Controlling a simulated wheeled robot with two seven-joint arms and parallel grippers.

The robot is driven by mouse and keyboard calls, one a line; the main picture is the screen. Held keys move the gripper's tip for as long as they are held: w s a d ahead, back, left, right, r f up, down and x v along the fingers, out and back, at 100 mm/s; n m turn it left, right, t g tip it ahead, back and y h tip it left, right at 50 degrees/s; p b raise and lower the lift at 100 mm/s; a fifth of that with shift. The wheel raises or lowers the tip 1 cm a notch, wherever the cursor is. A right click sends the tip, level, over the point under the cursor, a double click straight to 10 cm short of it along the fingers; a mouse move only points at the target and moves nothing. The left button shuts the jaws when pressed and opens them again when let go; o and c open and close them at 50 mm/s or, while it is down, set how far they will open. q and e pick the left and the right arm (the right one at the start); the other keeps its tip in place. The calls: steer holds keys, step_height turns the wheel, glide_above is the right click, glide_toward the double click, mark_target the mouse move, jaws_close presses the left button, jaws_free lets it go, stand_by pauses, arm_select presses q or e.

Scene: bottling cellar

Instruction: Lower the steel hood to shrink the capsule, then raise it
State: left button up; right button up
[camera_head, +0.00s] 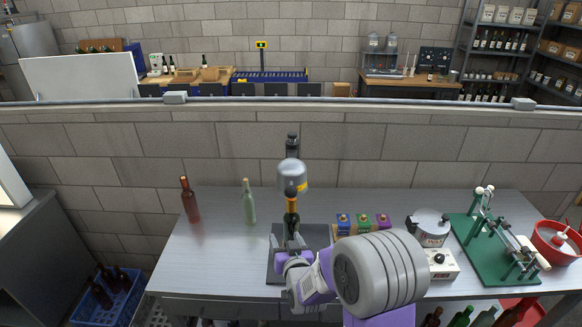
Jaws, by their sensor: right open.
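The steel hood (292,173) hangs on a dark post (293,143) at the middle back of the steel table (215,262). A dark bottle (291,217) with a gold-orange capsule (291,191) stands upright under it; the capsule's top meets the hood's lower rim in the picture. I cannot tell how far the capsule reaches inside. My right gripper (290,246) is open, in front of the bottle's lower body and below the hood. My forearm and wrist hide part of the bottle's base and the dark base plate (279,265). My left gripper is not in view.
A red-brown bottle (190,200) and a pale green bottle (249,202) stand at left. Small coloured boxes (363,223), a pot (429,226) on a white heater and a green-based device (487,240) stand at right. The table's left front is clear.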

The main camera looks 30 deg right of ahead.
steer(key=m+t+h+p, duration=0.1)
steer(key=t+h+p, duration=0.1)
glide_toward(292, 196)
steer(key=x, duration=0.4)
steer(key=shift+w+f, duration=0.15)
steer(key=shift+w, duration=0.1)
steer(key=shift+w+d+r, duration=0.1)
steer(key=shift+d+r, duration=0.1)
steer(key=shift+r, duration=0.1)
steer(key=p+x, duration=0.1)
steer(key=x, duration=0.6)
steer(key=shift+w+f, duration=0.1)
steer(key=shift+w, duration=0.1)
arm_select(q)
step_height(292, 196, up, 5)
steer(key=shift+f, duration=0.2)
arm_select(e)
jaws_close()
